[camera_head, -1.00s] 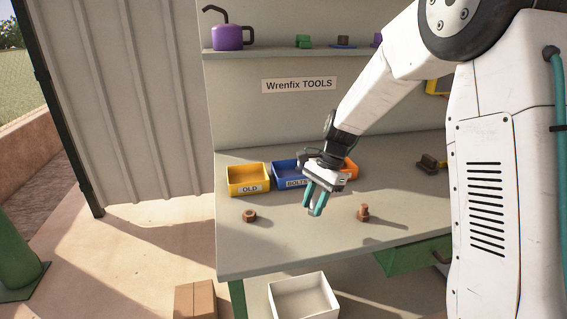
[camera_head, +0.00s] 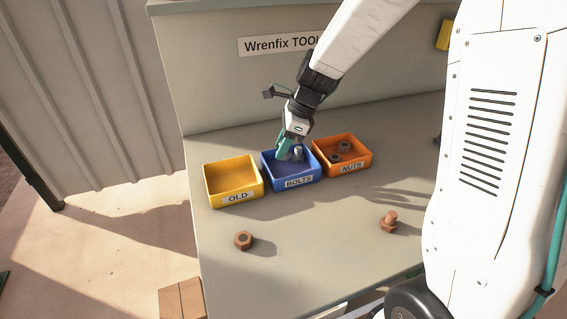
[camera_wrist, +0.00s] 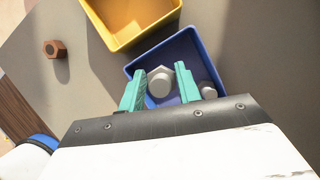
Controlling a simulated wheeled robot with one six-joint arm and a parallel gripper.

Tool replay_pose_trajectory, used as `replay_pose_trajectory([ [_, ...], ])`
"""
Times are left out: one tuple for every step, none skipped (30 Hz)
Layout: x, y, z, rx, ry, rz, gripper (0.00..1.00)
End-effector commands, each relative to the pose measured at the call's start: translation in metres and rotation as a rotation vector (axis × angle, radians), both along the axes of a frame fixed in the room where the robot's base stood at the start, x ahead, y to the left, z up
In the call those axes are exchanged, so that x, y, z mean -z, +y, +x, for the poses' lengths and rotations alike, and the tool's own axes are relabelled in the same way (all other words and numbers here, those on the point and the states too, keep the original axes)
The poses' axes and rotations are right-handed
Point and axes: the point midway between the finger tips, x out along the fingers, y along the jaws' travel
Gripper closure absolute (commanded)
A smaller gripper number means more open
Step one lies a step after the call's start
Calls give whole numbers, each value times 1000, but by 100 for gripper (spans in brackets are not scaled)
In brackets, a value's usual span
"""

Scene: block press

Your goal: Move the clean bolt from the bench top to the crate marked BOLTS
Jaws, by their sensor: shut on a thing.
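The blue crate marked BOLTS (camera_head: 299,183) stands on the bench between two other crates. My gripper (camera_head: 290,152) reaches down into it with its teal fingers. In the wrist view, my gripper (camera_wrist: 160,90) is shut on a clean grey bolt (camera_wrist: 160,82), its hex head between the fingers and inside the crate's outline. Whether this bolt touches the crate floor cannot be told. Another grey bolt (camera_wrist: 208,90) lies in the crate beside the right finger. The blue crate also shows in the wrist view (camera_wrist: 137,68).
A yellow crate marked OLD (camera_head: 222,198) stands empty at left. An orange crate marked NUTS (camera_head: 367,166) holds grey nuts at right. A rusty nut (camera_head: 243,240) and a rusty bolt (camera_head: 388,224) rest on the bench (camera_head: 310,250) in front. The bench between them is clear.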

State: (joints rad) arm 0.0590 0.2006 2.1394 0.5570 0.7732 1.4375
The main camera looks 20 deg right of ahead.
Motion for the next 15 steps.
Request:
replay_pose_trajectory([
  [10,1,-1,-2,3,0,96],
  [15,1,0,-2,4,0,96],
  [20,2,-1,-3,3,0,96],
  [23,2,-1,-3,3,1,96],
  [26,2,0,-4,2,1,96],
  [28,2,0,-4,1,-1,96],
  [30,2,0,-4,1,-1,96],
  [32,2,0,-4,0,0,96],
  [36,2,0,-5,1,0,96],
  [39,2,0,-4,2,1,96],
  [43,1,0,-3,2,0,96],
  [49,1,0,-3,2,0,96],
  [54,1,0,-3,3,0,96],
  [58,1,0,-2,3,1,96],
  [63,1,0,-3,2,0,96],
])
